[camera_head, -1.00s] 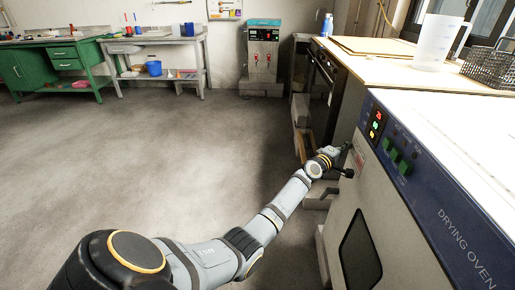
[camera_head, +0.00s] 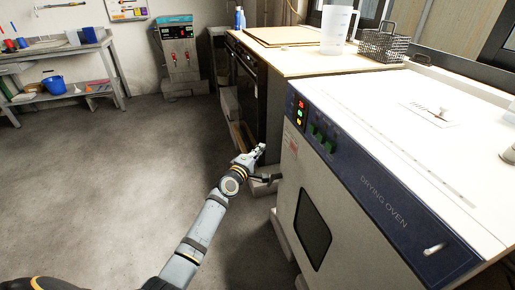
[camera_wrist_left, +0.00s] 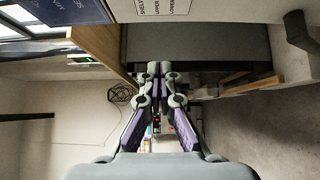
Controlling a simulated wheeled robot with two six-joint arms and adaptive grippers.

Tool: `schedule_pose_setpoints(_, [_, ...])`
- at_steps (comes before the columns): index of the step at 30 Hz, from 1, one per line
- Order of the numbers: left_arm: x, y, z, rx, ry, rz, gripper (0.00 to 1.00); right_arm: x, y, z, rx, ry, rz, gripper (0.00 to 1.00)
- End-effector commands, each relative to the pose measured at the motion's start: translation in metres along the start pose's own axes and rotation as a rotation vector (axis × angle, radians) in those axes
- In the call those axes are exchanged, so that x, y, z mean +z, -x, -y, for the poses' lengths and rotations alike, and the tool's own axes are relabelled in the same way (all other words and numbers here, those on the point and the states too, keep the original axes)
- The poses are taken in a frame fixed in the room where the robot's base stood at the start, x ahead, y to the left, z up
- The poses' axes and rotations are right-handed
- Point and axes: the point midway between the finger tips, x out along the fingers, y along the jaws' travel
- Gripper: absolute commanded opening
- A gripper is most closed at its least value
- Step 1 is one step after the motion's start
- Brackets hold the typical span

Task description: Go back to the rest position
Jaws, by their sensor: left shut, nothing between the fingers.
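My left gripper (camera_head: 256,152) is at the end of my left arm, which reaches up from the bottom of the head view. It is in front of the left end of the drying oven (camera_head: 345,190), near the oven's front edge. In the left wrist view the two fingers (camera_wrist_left: 160,68) are together, with nothing between them. The oven's door with its dark window (camera_head: 312,230) looks closed. A dark handle (camera_head: 265,179) sticks out beside the gripper; I cannot tell whether they touch. My right gripper is not in view.
A wooden counter (camera_head: 300,62) beyond the oven holds a clear jug (camera_head: 338,30) and a wire basket (camera_head: 383,45). A grey bench (camera_head: 75,50) stands at the back left, and a teal-topped machine (camera_head: 178,55) by the wall. The floor (camera_head: 110,170) on the left is clear.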

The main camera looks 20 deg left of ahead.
Motion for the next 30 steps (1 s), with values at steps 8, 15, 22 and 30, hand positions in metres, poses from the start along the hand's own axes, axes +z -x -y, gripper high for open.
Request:
schedule_pose_setpoints(8, [0.001, 0.012, 0.0, 0.0, 0.0, 0.0, 0.0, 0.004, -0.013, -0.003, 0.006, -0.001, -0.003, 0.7])
schedule_pose_setpoints(15, [0.005, 0.016, 0.011, -0.026, -0.03, 0.014, 0.0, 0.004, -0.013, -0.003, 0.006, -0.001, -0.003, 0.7])
schedule_pose_setpoints(22, [0.053, 0.094, 0.143, -0.363, -0.435, 0.229, 0.0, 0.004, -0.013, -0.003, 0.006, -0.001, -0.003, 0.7])
schedule_pose_setpoints(30, [0.076, 0.259, 0.287, -0.821, -0.922, 0.623, 0.0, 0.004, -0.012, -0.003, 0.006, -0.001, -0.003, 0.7])
